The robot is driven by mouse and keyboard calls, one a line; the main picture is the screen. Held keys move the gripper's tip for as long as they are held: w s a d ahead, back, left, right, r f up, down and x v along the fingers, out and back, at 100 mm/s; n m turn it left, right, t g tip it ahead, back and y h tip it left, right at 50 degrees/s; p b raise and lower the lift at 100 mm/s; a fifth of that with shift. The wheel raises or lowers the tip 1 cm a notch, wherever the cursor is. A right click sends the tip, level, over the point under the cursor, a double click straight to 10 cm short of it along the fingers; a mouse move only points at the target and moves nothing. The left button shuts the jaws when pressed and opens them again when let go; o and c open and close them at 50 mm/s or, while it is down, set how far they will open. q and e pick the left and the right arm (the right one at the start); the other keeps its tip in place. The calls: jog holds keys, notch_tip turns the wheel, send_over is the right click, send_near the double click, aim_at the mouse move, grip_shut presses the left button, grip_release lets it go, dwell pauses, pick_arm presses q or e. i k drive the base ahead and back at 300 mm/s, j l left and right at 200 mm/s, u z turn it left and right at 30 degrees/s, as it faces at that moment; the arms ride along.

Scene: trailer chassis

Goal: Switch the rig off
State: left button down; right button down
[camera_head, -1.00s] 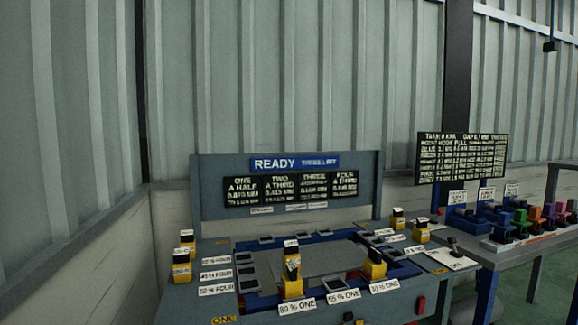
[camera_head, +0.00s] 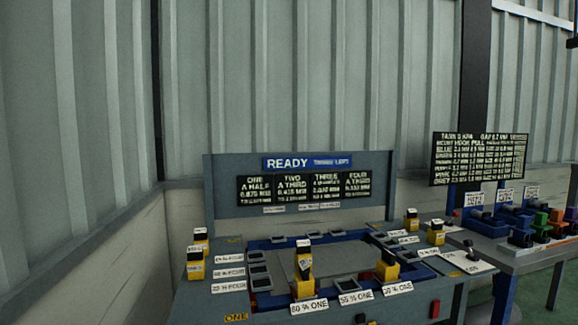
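The rig (camera_head: 218,300) is a grey bench with a blue-edged recess and an upright back panel (camera_head: 225,185). A blue sign (camera_head: 308,163) on the panel reads READY, with smaller blurred words beside it. Four dark displays below it are headed ONE (camera_head: 254,190), TWO, THREE and FOUR. On the rig's front face are a red control (camera_head: 435,309) and a dark knob (camera_head: 361,319), partly cut off by the bottom edge. I cannot tell which of these is the power switch. Neither of my grippers is in view.
Yellow-and-black blocks stand on the rig, including a taller one (camera_head: 303,268) at the recess's front edge and one (camera_head: 387,266) to its right. White percentage labels lie around them. On the right, a table (camera_head: 505,262) holds coloured parts beneath a dark text board (camera_head: 478,158). A corrugated wall stands behind.

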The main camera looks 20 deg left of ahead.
aim_at(468, 243)
jog(key=i+j+z, duration=0.4)
jog(key=i, duration=0.25)
jog(key=i+j+z, duration=0.35)
jog(key=i, duration=0.3)
jog(key=j, duration=0.1)
